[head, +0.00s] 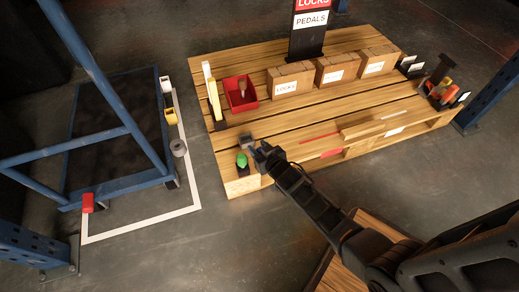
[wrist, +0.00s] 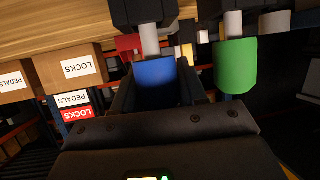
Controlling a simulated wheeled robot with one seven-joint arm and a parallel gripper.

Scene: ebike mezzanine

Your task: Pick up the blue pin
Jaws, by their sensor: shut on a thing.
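The blue pin (wrist: 155,75) is a blue cylinder with a pale grey shaft. In the wrist view it sits between the two dark fingers of my gripper (wrist: 158,88), which is shut on it. Its shaft runs up in the picture to a dark block (wrist: 143,12); I cannot tell how deep it sits there. A green pin (wrist: 236,66) stands beside my gripper, apart from it. In the head view my gripper (head: 250,146) is at the near left corner of the wooden platform, right behind the green pin (head: 241,160). The blue pin is not clearly visible there.
The pallet-like platform (head: 225,138) carries a red bin (head: 232,98), cardboard boxes (head: 290,80) and a sign post (head: 306,35). Wooden strips (head: 372,128) lie to the right of my arm. A blue cart frame (head: 75,145) stands on the floor at left.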

